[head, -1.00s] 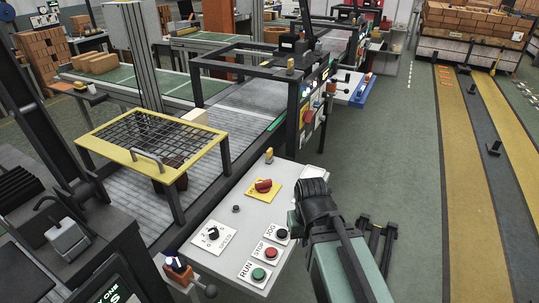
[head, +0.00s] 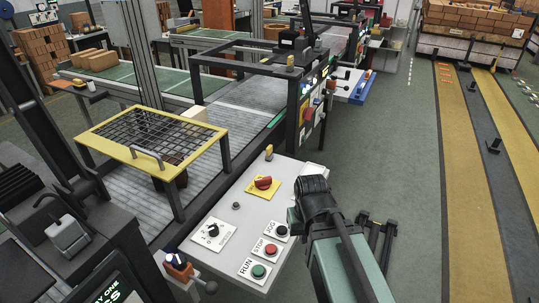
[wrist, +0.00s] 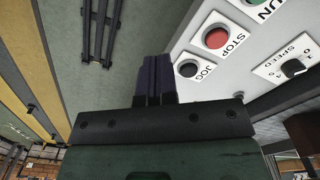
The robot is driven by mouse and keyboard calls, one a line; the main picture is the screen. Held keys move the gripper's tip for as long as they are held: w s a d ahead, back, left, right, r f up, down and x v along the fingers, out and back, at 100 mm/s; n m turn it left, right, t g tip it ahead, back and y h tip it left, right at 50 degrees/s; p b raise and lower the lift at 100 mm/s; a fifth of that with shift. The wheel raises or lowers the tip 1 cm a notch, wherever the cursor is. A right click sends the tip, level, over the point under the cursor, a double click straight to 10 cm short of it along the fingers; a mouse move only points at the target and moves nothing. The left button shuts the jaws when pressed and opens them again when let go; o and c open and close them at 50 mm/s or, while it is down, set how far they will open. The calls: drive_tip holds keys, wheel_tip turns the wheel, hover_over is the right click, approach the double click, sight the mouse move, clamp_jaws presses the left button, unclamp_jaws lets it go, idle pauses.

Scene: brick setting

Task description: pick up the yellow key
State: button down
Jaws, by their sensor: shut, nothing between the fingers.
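A small yellow upright piece (head: 269,153) stands at the far edge of the light grey control panel (head: 258,212). It may be the yellow key, but it is too small to be sure. Another small yellow piece (head: 290,61) sits on the dark machine frame behind. My gripper is over the right side of the panel in the head view, its fingers largely hidden by my arm. In the wrist view my gripper (wrist: 152,78) is shut and empty, with its dark fingers together. No key shows in the wrist view.
The panel carries a red knob on a yellow plate (head: 263,184), a speed dial (head: 213,231) and RUN, STOP and JOG buttons (head: 271,250). A yellow mesh guard (head: 150,135) stands to the left. Open green floor (head: 390,150) lies to the right.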

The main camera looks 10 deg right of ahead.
drive_tip(key=c, duration=1.8)
unclamp_jaws()
drive_tip(key=o, duration=0.8)
